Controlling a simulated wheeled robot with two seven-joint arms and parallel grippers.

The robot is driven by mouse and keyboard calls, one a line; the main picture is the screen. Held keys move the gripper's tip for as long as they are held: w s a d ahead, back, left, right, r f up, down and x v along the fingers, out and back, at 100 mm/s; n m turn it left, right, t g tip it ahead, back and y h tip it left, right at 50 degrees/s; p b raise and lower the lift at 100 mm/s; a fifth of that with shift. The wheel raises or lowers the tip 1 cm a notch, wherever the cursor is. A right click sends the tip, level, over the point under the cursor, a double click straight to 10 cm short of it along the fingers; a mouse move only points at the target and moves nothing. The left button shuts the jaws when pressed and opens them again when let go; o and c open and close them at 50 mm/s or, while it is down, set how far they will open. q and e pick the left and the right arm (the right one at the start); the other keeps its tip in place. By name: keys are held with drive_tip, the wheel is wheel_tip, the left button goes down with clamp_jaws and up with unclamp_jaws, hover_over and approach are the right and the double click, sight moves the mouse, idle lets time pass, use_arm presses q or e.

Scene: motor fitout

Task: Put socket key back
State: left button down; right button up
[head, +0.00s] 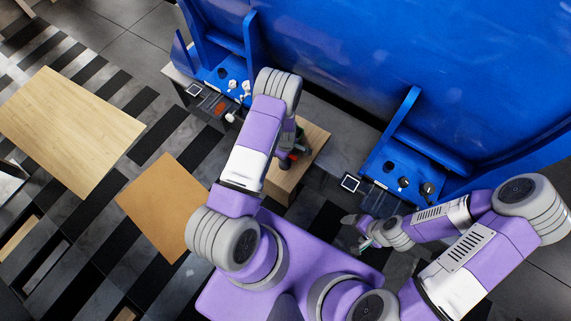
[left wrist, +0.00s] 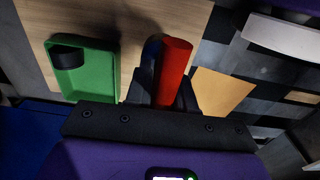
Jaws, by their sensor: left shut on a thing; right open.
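The socket key (left wrist: 173,68), seen as a red cylindrical handle, is between the fingers of my left gripper (left wrist: 160,92) in the left wrist view. The gripper is shut on it, above or at the wooden top; I cannot tell if the key touches the wood. A green tray (left wrist: 97,72) with a black round piece (left wrist: 67,57) in it lies to the left of the key. In the head view my left gripper (head: 286,160) is over the wooden stand, partly hidden by my arm. My right gripper (head: 358,228) is open and empty, low at the right of centre.
The wooden stand (head: 312,150) stands against a grey counter between two blue stations (head: 222,75) (head: 395,165) with knobs and small screens. A large blue panel (head: 400,60) rises behind. A pale wooden table (head: 65,125) and a tan board (head: 160,200) are at left.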

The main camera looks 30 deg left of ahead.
sight(284, 167)
use_arm(q)
drive_tip(key=shift+f+b, duration=0.75)
drive_tip(key=shift+f, duration=2.1)
drive_tip(key=shift+f, duration=0.15)
drive_tip(key=c, duration=1.4)
unclamp_jaws()
drive_tip(key=shift+f, duration=0.1)
drive_tip(key=o, duration=0.4)
drive_tip(key=shift+o, duration=0.2)
drive_tip(key=shift+r, duration=0.2)
